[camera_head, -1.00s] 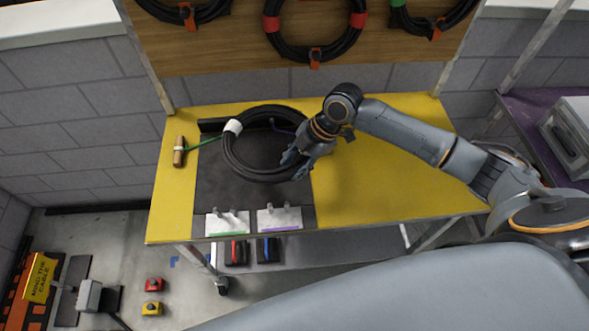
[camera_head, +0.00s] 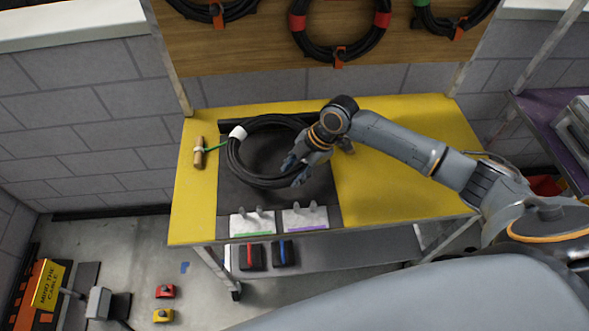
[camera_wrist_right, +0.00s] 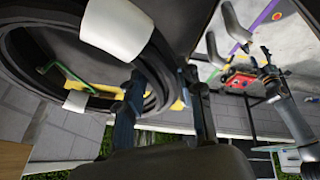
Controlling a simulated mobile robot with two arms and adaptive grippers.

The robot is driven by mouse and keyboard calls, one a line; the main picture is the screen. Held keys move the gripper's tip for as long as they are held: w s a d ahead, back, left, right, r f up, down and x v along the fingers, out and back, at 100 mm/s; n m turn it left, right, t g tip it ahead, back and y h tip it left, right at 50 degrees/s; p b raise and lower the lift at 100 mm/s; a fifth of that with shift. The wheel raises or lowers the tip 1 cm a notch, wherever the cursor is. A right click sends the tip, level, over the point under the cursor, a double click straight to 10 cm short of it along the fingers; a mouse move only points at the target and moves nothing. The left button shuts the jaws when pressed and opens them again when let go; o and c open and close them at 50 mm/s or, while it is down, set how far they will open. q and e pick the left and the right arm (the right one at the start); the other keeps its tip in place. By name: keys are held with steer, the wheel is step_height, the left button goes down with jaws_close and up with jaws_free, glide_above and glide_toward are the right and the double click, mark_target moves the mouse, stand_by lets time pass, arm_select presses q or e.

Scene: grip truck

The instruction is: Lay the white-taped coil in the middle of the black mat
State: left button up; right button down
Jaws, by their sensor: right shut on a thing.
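The white-taped coil (camera_head: 234,160) is a black cable ring with a white tape band (camera_head: 238,132) at its upper left. It is over the black mat (camera_head: 232,196), nearer the mat's left side; I cannot tell whether it touches the mat. My right gripper (camera_head: 294,172) is shut on the coil's right front side. In the right wrist view the coil (camera_wrist_right: 20,55) fills the left, with white tape (camera_wrist_right: 115,25) near the fingers (camera_wrist_right: 165,112). The exact grip is partly hidden. My left gripper is not in view.
The yellow table (camera_head: 390,195) is clear right of the mat. A wooden-handled tool (camera_head: 199,153) lies left. Two pale plates with upright pegs (camera_head: 252,224) (camera_head: 305,217) stand at the mat's front edge. Coils hang on the wooden board (camera_head: 270,45) behind.

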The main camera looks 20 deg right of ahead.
step_height(320, 180, down, 3)
steer(key=shift+w+r+b, duration=0.1)
steer(key=shift+w+b, duration=0.05)
steer(key=shift+b, duration=1)
steer(key=shift+f+b, duration=1.2)
steer(key=shift+f, duration=0.15)
